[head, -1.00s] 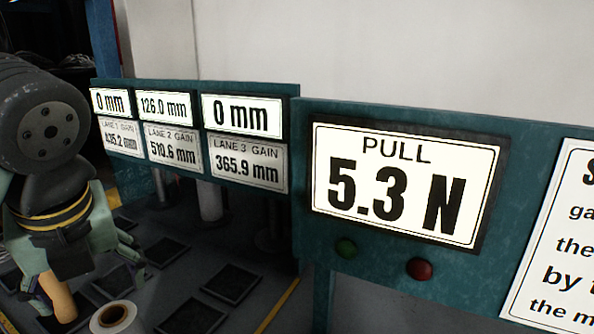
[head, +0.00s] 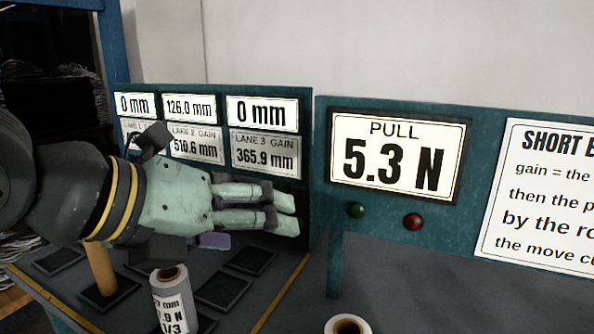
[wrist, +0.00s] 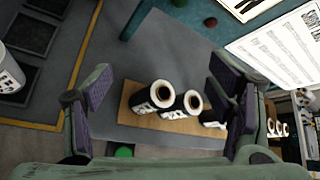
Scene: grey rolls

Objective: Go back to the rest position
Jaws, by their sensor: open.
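My gripper (head: 284,212) is at the left of the head view, lying nearly level with its pale green fingers pointing right, in front of the display panel. It is open and empty. In the wrist view its two dark-padded fingers (wrist: 165,95) stand wide apart. Between them, farther off, white labelled rolls (wrist: 152,97) stand on a wooden board (wrist: 126,112), apart from the pads. A white roll with a printed label (head: 174,300) stands below my gripper in the head view. The top of another roll (head: 348,326) shows at the bottom edge.
A teal panel carries lane displays (head: 263,113) and a pull display (head: 397,160) reading 5.3 N. Green (head: 356,210) and red (head: 413,222) buttons sit below it. A wooden post (head: 100,268) and dark square pads (head: 222,290) are on the grey table. A sign (head: 540,200) stands right.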

